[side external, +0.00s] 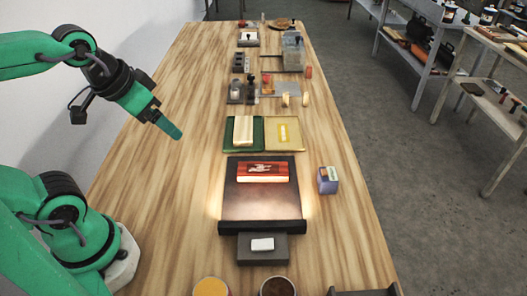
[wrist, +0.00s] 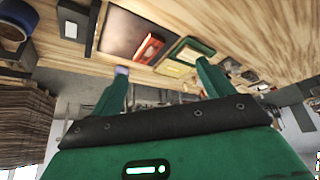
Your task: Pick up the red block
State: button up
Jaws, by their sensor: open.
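The red block (side external: 263,172) is a flat red piece with a pale pattern on its top. It lies on a dark board (side external: 255,205) near the middle of the wooden table, and it also shows in the wrist view (wrist: 149,48). My gripper (side external: 172,130) is above the table, up and to the left of the block in the side view, apart from it. In the wrist view its two green fingers (wrist: 162,68) are spread, with nothing held between them.
A green tray (side external: 258,142) and a yellowish tray (side external: 296,146) lie beyond the board. A small purple box (side external: 328,180) stands right of it. A white piece (side external: 262,244) sits on a dark block in front. Bare wood lies left of the board.

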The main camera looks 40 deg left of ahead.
jog(key=m+g, duration=0.6)
jog(key=m, duration=0.3)
send_over(262, 170)
notch_tip(262, 170, down, 16)
jog(key=shift+r, duration=0.2)
jog(key=shift+w+f, duration=0.1)
jog(key=shift+f, duration=0.2)
jog(key=shift+f, duration=0.1)
jog(key=shift+f, duration=1.2)
jog(key=shift+f, duration=0.1)
